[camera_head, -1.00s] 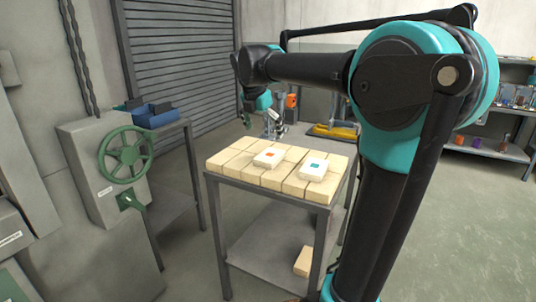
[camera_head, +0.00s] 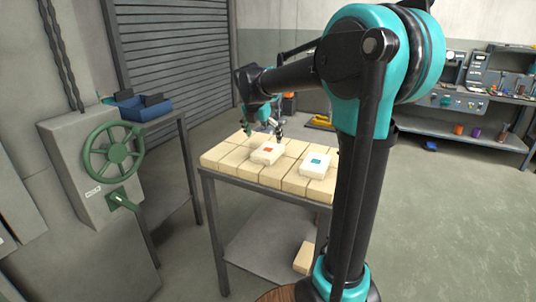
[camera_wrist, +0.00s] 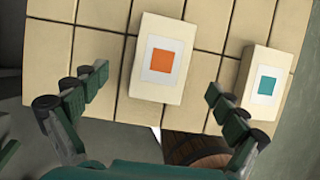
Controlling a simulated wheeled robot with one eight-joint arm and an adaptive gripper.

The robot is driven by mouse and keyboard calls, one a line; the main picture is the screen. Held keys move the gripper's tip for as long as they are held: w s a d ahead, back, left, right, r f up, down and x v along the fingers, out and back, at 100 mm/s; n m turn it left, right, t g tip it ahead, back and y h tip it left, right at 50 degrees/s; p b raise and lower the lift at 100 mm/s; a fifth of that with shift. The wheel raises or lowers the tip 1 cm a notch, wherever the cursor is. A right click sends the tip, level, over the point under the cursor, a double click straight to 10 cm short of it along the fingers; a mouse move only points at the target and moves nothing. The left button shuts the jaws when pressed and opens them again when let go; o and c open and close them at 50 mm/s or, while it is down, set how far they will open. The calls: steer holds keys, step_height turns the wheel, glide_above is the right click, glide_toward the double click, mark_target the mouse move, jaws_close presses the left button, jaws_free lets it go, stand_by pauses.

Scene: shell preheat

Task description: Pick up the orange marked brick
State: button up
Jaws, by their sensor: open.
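The orange marked brick (camera_head: 268,154) is pale with an orange square on its white top. It lies on a layer of cream bricks on the table. In the wrist view the orange marked brick (camera_wrist: 160,72) sits between and ahead of my two fingers. My gripper (camera_wrist: 157,83) is open and empty, its fingers spread wider than the brick. In the head view my gripper (camera_head: 268,132) hangs above the far side of the bricks, just behind the orange marked brick. I cannot tell its exact height above it.
A teal marked brick (camera_head: 317,164) lies to the right on the same layer, and shows in the wrist view (camera_wrist: 267,84). The cream bricks (camera_head: 225,161) cover the table top. A green handwheel (camera_head: 112,148) and blue bin (camera_head: 140,107) stand left.

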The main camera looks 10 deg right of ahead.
mark_target(268, 150)
steer(key=shift+x, duration=3.25)
steer(key=shift+s+d, duration=0.15)
steer(key=shift+s, duration=0.05)
steer(key=shift+c, duration=0.4)
steer(key=c, duration=1.4)
